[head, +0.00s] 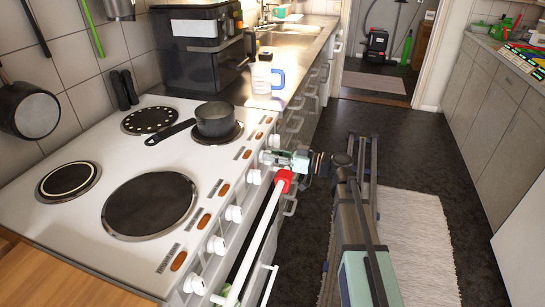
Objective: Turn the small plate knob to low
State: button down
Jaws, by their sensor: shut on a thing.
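A white cooker (105,165) has a row of white knobs along its front edge. My gripper (272,158) is at the far part of this row, shut on a white knob (263,157). The fingers partly hide this knob, and I cannot read its setting. Another white knob (254,176) is just nearer, below the gripper. A further knob (234,213) and several more follow toward the viewer. The markings beside the knobs are too small to read, so I cannot tell from them which plate each knob serves.
A white rail (258,235) with a red piece (284,178) at its far end runs along the front, close under my gripper. A dark pot (214,119) stands on a far plate. A blue-handled jug (263,78) stands behind.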

jog(key=shift+w+m, duration=0.2)
jog(key=shift+m, duration=1.55)
jog(key=shift+w+m, duration=0.15)
jog(key=shift+m, duration=1.6)
jog(key=shift+f, duration=0.1)
jog(key=c, duration=1)
grip_release()
jog(key=shift+a, duration=0.15)
jog(key=v, duration=1.2)
